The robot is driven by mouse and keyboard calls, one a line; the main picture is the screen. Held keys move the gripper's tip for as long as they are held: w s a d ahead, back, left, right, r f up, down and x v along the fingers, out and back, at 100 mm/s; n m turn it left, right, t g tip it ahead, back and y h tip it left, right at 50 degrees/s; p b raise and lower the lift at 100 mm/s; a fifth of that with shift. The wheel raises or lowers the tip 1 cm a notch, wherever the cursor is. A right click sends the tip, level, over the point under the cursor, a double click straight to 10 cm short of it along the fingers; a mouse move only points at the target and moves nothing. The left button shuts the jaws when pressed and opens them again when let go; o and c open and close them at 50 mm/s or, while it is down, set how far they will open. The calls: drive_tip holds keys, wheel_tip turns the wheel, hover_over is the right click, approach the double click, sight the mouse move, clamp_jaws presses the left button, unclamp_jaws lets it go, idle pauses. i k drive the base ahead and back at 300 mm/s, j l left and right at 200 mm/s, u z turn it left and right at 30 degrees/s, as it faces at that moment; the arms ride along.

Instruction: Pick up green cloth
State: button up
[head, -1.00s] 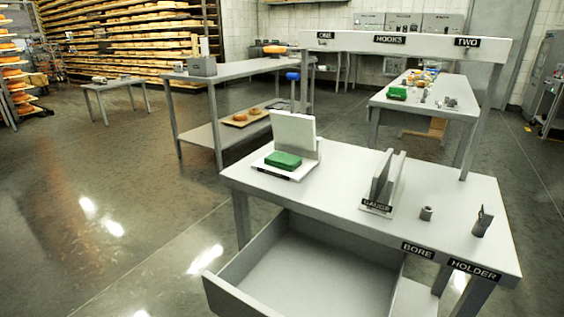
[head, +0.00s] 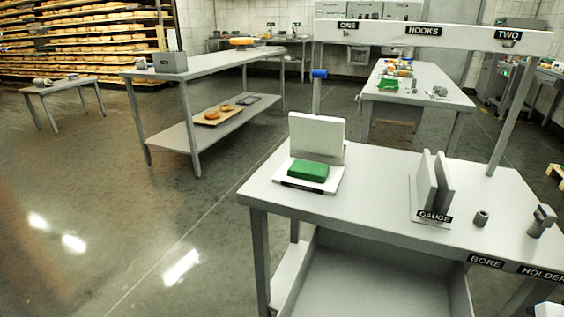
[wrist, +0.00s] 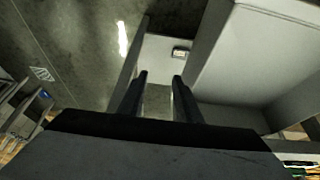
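A green folded cloth-like block (head: 308,171) lies flat on a low white stand (head: 330,183) at the left end of the near table. An upright white panel stands behind it. A second, smaller green item (head: 387,85) lies on the far table among small objects; I cannot tell what it is. My gripper (wrist: 160,78) shows in the wrist view with its two fingers apart and nothing between them. The green block does not show clearly in the wrist view, and the gripper is away from it.
The near table (head: 385,200) holds a gauge with two upright plates (head: 433,185), a small bore cylinder (head: 481,218) and a holder (head: 542,220). A hook rail (head: 430,37) spans above.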

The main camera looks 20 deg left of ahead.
sight(305, 170)
drive_tip(key=j+z, duration=0.1)
drive_tip(key=j, duration=1.1)
drive_tip(key=j+z, duration=0.15)
drive_tip(key=j, duration=0.45)
drive_tip(key=k+j+z, duration=0.1)
drive_tip(key=j, duration=0.5)
drive_tip(key=k+j, duration=0.1)
drive_tip(key=j, duration=0.5)
drive_tip(key=k+j+z, duration=0.15)
drive_tip(key=j, duration=0.45)
drive_tip(key=j+z, duration=0.1)
drive_tip(key=j, duration=0.5)
drive_tip(key=k+j, duration=0.2)
drive_tip(key=j, duration=0.4)
drive_tip(key=i+z, duration=0.05)
